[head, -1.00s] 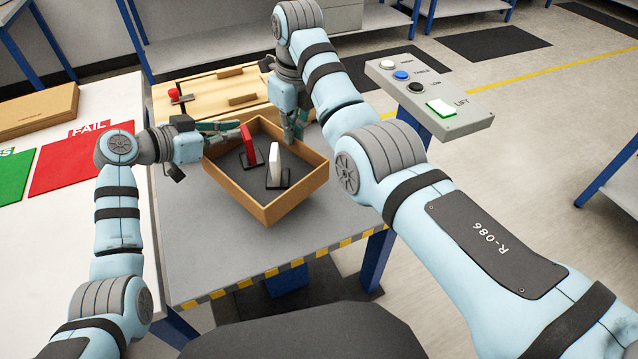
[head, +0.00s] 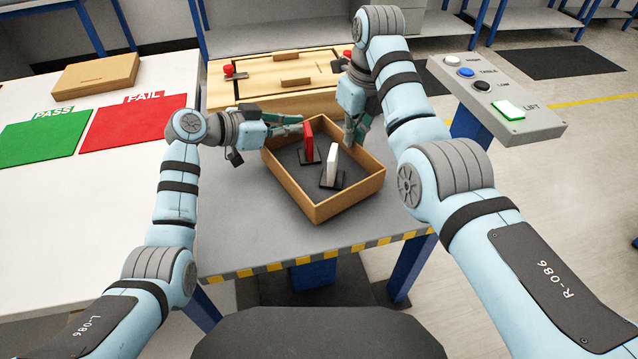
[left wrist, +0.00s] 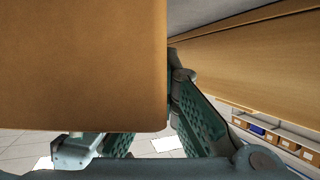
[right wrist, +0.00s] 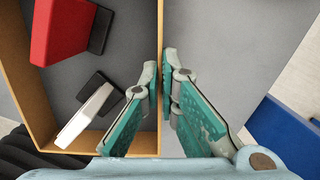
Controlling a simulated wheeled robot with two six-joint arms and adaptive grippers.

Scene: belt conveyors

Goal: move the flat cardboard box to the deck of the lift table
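The flat, open-topped cardboard box (head: 288,193) is over the grey deck (head: 228,225) of the lift table, near its middle; I cannot tell whether its base touches. It holds a red piece (head: 308,141) and a white piece (head: 331,166) on black bases. My left gripper (head: 299,123) is shut on its back-left wall; in the left wrist view the wall (left wrist: 80,65) hides one finger. My right gripper (head: 352,132) is shut on the back-right wall; in the right wrist view the fingertips (right wrist: 161,72) lie either side of the wall.
A wooden fixture (head: 260,80) with red knobs stands behind the deck. A button panel marked LIFT (head: 497,97) is at the right. On the white bench at the left are green PASS (head: 45,137) and red FAIL (head: 130,122) mats and a closed box (head: 96,73).

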